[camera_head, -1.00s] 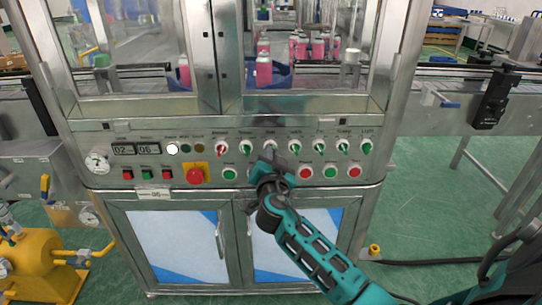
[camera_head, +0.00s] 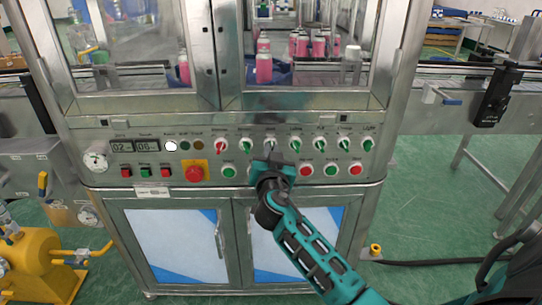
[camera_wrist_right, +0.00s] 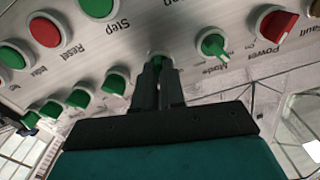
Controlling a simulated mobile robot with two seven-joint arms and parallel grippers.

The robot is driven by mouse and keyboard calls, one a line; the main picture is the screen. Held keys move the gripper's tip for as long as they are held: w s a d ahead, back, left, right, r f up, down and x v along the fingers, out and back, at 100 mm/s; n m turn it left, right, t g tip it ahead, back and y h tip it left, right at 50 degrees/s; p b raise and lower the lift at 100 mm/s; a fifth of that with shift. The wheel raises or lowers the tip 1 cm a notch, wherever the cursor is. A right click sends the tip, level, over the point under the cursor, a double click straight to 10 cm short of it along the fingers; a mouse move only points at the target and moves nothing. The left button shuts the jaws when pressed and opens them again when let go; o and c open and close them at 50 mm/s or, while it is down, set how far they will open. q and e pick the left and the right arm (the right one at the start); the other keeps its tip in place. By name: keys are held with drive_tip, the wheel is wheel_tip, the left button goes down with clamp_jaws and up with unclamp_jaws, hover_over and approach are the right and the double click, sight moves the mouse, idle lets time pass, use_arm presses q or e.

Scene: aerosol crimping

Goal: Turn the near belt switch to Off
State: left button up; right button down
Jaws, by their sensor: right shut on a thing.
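The panel carries a row of selector switches. The third from the left, a green-handled selector switch (camera_head: 271,143), is at my right gripper (camera_head: 271,160). Its label is too small to read in the head view and hidden in the right wrist view; I take it as the near belt switch. In the right wrist view my right gripper (camera_wrist_right: 159,82) is shut on the green handle (camera_wrist_right: 158,60), its fingers hiding most of it. The handle's exact angle cannot be told. My left gripper is not in view.
The red Power switch (camera_wrist_right: 275,25) and green Mode switch (camera_wrist_right: 212,45) sit close beside the held one. Other green switches (camera_wrist_right: 115,82) continue on the other side. Red and green push buttons, including Step (camera_wrist_right: 97,6), lie close to the gripper. A red emergency button (camera_head: 194,173) is further left.

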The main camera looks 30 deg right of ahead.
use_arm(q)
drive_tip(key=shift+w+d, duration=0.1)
use_arm(e)
drive_tip(key=shift+n, duration=4.2)
drive_tip(key=c, duration=1.2)
unclamp_jaws()
